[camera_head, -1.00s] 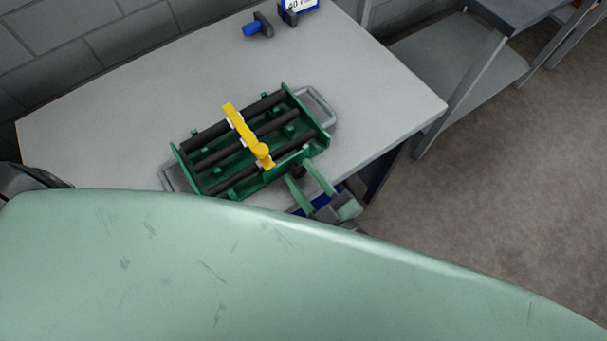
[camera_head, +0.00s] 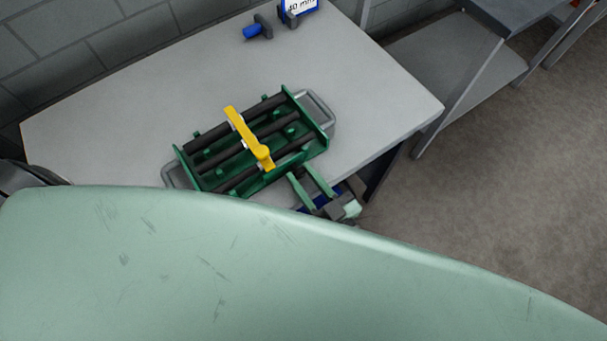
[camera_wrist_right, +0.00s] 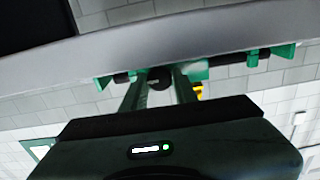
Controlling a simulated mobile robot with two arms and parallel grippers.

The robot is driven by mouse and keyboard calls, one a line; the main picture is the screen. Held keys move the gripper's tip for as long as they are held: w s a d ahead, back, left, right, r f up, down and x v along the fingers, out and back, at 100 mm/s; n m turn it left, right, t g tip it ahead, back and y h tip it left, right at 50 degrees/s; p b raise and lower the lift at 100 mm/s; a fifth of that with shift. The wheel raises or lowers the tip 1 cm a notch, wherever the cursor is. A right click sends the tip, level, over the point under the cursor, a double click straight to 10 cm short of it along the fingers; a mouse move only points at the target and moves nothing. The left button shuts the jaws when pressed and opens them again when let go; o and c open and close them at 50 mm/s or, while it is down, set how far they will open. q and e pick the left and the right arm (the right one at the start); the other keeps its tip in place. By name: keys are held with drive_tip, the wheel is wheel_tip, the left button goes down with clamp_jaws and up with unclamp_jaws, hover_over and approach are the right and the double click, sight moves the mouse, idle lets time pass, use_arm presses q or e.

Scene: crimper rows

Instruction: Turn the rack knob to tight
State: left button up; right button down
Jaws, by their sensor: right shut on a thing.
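A green rack (camera_head: 322,146) with dark bars and a yellow bar (camera_head: 249,137) across them lies on the grey table. The rack's dark round knob (camera_wrist_right: 160,77) is on its near side, and it shows between the fingertips in the right wrist view. My right gripper (camera_head: 299,171) reaches the rack's near side from the table's front edge. Its two green fingers are shut on the knob from both sides; they also show in the right wrist view (camera_wrist_right: 158,83). The knob's marking cannot be read. My left gripper is not in view.
A blue-and-dark tool (camera_head: 257,28) and a blue-and-white sign (camera_head: 301,8) stand at the back of the table (camera_head: 385,95). The table is clear around them. A grey shelf unit (camera_head: 455,65) stands to the right. My pale green body covers the lower part of the head view.

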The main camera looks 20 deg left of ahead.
drive_tip(key=c, duration=1.4)
unclamp_jaws()
drive_tip(key=v, duration=0.8)
drive_tip(key=shift+b, duration=0.35)
drive_tip(key=shift+w, duration=0.1)
